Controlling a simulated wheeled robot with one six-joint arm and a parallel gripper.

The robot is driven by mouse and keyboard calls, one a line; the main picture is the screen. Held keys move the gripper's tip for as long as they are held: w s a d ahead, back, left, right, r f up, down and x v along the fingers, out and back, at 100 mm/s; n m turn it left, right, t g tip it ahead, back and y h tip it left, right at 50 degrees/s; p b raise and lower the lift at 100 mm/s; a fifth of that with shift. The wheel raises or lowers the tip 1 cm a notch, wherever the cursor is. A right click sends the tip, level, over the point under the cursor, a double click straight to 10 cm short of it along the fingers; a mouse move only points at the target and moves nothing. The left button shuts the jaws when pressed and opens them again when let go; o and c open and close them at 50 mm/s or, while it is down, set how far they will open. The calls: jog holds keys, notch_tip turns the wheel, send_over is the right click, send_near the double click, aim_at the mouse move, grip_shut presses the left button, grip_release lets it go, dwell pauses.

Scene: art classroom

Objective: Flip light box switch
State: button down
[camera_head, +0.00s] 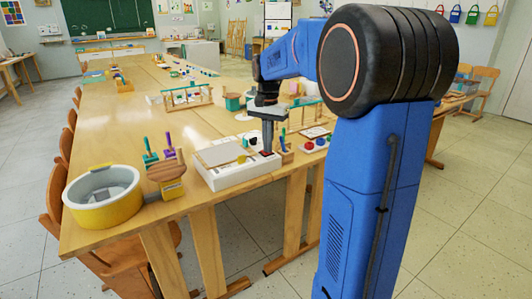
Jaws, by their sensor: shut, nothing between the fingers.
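The light box (240,176) is a white, low box with a pale panel on top, near the front edge of the wooden table. A small dark part with some red, which looks like its switch (266,154), is at its right end. My gripper (267,149) points down over that right end, with its fingers shut and empty. The fingertips are at or just above the switch; I cannot tell whether they touch. The switch's position is too small to read.
A yellow basin (104,197) and a wooden holder with coloured tools (165,172) stand left of the box. A small wooden block with tools (286,152) and a tray with coloured pieces (314,146) are close on the right. The table (125,140) is bare behind the basin.

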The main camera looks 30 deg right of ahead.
notch_tip(320, 180, up, 7)
dwell(1.0)
dwell(0.4)
jog(key=s+a+f+n+t, duration=0.1)
jog(key=s+a+f+n, duration=0.15)
jog(key=s+a, duration=0.4)
jog(key=s+a+f+n+t, duration=0.1)
jog(key=s+a+n, duration=0.25)
jog(key=s, duration=0.55)
jog(key=s+a+f+n+t, duration=0.1)
jog(key=s+a+f+n, duration=0.1)
jog(key=s+f, duration=0.3)
jog(key=s+a+f+n+t, duration=0.1)
jog(key=s+a+f+n, duration=0.2)
jog(key=s+f, duration=0.3)
jog(key=s, duration=0.3)
jog(key=shift+s+a+n+t, duration=0.3)
jog(key=shift+s+a+t, duration=0.05)
jog(key=shift+a+t, duration=0.05)
jog(key=shift+r, duration=0.2)
